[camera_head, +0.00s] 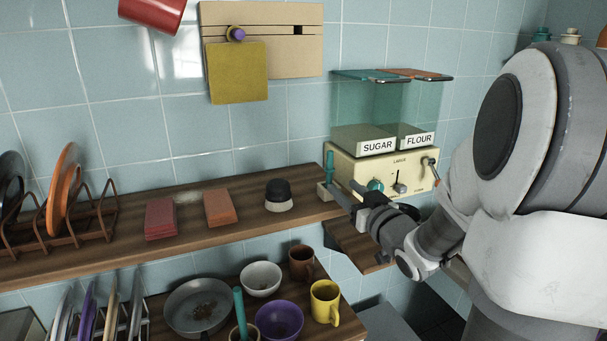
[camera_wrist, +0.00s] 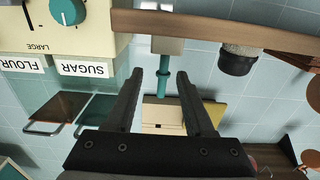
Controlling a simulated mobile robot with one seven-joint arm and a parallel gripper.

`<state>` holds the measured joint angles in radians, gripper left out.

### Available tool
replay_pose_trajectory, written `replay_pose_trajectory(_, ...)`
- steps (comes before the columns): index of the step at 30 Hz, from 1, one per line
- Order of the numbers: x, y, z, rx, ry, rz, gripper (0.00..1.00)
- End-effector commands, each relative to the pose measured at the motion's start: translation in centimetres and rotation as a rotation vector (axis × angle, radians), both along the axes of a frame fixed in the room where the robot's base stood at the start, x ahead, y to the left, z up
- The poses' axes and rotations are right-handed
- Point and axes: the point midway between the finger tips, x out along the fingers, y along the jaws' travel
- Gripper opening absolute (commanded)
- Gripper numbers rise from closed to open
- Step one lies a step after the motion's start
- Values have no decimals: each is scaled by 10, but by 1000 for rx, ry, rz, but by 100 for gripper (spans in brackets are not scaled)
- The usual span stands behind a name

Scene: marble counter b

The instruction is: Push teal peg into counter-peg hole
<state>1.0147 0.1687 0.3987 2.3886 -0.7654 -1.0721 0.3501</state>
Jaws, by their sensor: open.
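The teal peg (camera_head: 329,164) stands upright at the right end of the upper wooden shelf, in a small pale block (camera_head: 323,191). In the upside-down wrist view, the teal peg (camera_wrist: 162,83) shows between my fingers and joins the pale block (camera_wrist: 166,45). How deep it sits cannot be told. My gripper (camera_head: 347,187) is beside the block in the head view. In the wrist view my gripper (camera_wrist: 161,73) has its two dark fingers apart, one on each side of the peg in the picture, with visible gaps. The hole itself is hidden.
The cream scale (camera_head: 385,172) with sugar and flour bins is close to the right of the peg. A black-topped jar (camera_head: 278,196) stands left on the shelf (camera_head: 245,207). A board (camera_head: 300,55) with a yellow cloth hangs on the wall. Cups and bowls fill the lower shelf.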

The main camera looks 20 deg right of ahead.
Motion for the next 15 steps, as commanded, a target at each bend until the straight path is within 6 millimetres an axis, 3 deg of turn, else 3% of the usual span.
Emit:
replay_pose_trajectory(8,24,3,0,0,0,2,53)
replay_pose_trajectory(15,58,9,0,1,0,1,53)
